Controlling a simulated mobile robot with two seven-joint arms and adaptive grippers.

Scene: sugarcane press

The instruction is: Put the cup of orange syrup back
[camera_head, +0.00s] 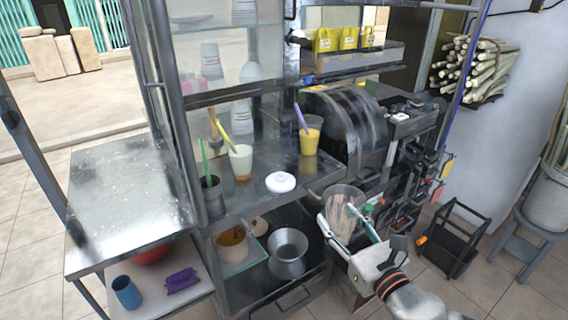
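A cup filled with yellow-orange (310,142), with a purple stick in it, stands upright on the metal counter in front of the dark drum. A pale cup with an orange band near its bottom (241,163), with a yellow stick, stands farther left. I cannot tell for sure which one is the orange syrup. My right gripper (345,219) is at the lower right, in front of the counter's right end, with its fingers spread apart. A clear container (346,199) shows between and behind the fingers; I cannot tell whether they touch it. Both cups are apart from the gripper. My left gripper is out of view.
A white round lid (281,182) lies on the counter (259,201) between the cups and its front edge. A dark cup with a green stick (212,195) stands at the left end. Yellow containers (349,38) sit on the upper shelf. A metal pot (288,252) stands below.

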